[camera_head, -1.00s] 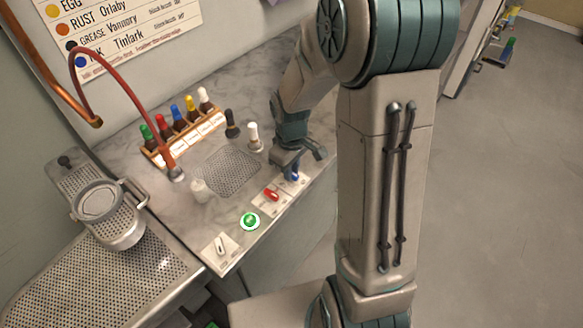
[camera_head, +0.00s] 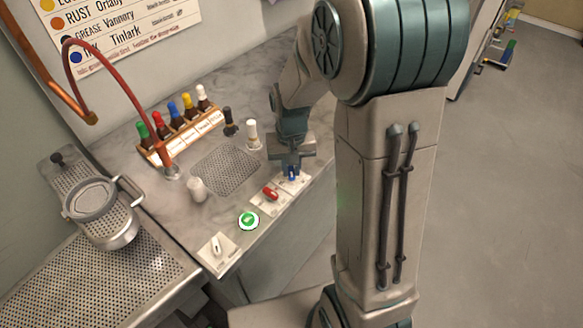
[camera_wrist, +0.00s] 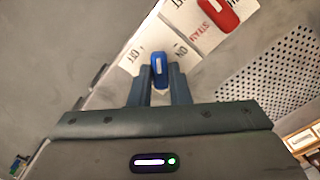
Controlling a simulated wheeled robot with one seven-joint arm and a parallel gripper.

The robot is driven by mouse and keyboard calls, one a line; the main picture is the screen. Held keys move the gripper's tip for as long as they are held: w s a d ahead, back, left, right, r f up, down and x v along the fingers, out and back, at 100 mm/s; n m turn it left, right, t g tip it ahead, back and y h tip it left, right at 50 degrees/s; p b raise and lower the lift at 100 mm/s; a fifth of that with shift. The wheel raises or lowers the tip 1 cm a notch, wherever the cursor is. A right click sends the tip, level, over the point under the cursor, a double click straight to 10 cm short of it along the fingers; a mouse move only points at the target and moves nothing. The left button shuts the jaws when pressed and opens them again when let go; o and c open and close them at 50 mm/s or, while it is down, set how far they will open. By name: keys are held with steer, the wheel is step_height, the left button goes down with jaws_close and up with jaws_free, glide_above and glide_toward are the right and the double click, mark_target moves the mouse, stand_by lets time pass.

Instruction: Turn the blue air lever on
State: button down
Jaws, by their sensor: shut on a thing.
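The blue air lever (camera_head: 292,173) stands on a white plate at the front right edge of the marble counter. In the wrist view the blue lever (camera_wrist: 159,70) sits between the two fingers of my gripper (camera_wrist: 160,85). My gripper (camera_head: 291,168) also shows in the head view, shut on the lever from above. The plate (camera_wrist: 133,62) carries the words OFF at left and ON at right. The lever points between the two words, away from my palm. Its lower part is hidden by the fingers.
A red steam lever (camera_head: 271,194) is beside it, then a green round button (camera_head: 248,219) and a white switch (camera_head: 217,246). A bottle rack (camera_head: 185,140) is farther back.

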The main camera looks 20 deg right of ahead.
mark_target(291, 171)
steer(key=m, duration=0.4)
steer(key=shift+r+m, duration=0.1)
steer(key=shift+m, duration=2.4)
steer(key=c, duration=1.4)
jaws_free()
steer(key=shift+o, duration=0.2)
step_height(291, 171, up, 14)
